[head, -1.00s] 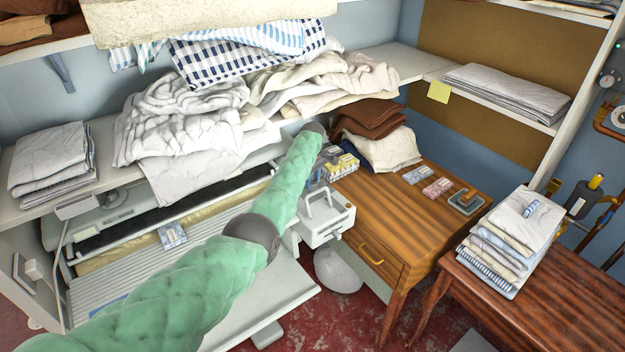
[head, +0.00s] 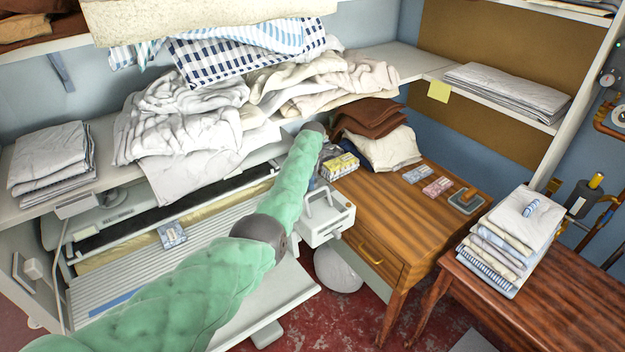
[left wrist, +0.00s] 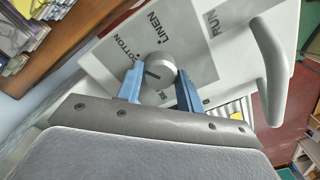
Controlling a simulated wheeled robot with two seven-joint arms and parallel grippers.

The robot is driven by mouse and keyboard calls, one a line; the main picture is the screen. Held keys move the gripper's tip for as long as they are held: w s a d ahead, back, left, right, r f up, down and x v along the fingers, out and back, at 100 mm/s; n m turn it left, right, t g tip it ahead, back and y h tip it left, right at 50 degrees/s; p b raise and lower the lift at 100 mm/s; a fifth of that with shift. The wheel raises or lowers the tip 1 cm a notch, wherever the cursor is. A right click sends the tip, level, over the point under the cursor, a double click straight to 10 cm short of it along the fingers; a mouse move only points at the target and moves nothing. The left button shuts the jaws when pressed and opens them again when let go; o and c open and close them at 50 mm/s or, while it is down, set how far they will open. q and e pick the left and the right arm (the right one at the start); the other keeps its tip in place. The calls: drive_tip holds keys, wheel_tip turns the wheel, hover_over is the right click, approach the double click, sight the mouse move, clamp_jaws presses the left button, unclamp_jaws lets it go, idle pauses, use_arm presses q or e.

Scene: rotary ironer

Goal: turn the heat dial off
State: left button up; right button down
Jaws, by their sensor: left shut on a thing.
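The heat dial (left wrist: 158,72) is a round grey knob with a dark pointer line, on a light panel printed COTTON, LINEN and RUN. In the left wrist view the pointer line lies left of the knob's centre; which setting it marks I cannot tell. My left gripper (left wrist: 160,78) has its two blue fingers on either side of the knob, shut on it. In the head view my green-sleeved left arm reaches to the ironer's white control box (head: 327,222), and the dial is hidden there. My right gripper is not in view.
A curved grey handle (left wrist: 274,70) stands out beside the dial panel. The ironer's slatted board (head: 130,275) lies left of the box. A wooden table (head: 400,215) with small packets stands to the right. A shelf piled with white linen (head: 180,130) hangs above.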

use_arm(q)
drive_tip(key=shift+w+r, duration=0.1)
drive_tip(key=shift+r, duration=0.05)
drive_tip(key=o, duration=1)
drive_tip(key=shift+r, duration=0.2)
wheel_tip(320, 180, up, 2)
drive_tip(key=shift+d+r+b, duration=0.1)
drive_tip(key=shift+b, duration=0.6)
wheel_tip(320, 180, up, 4)
drive_tip(key=shift+f+b, duration=0.15)
drive_tip(key=shift+b, duration=0.5)
drive_tip(key=shift+r, duration=0.65)
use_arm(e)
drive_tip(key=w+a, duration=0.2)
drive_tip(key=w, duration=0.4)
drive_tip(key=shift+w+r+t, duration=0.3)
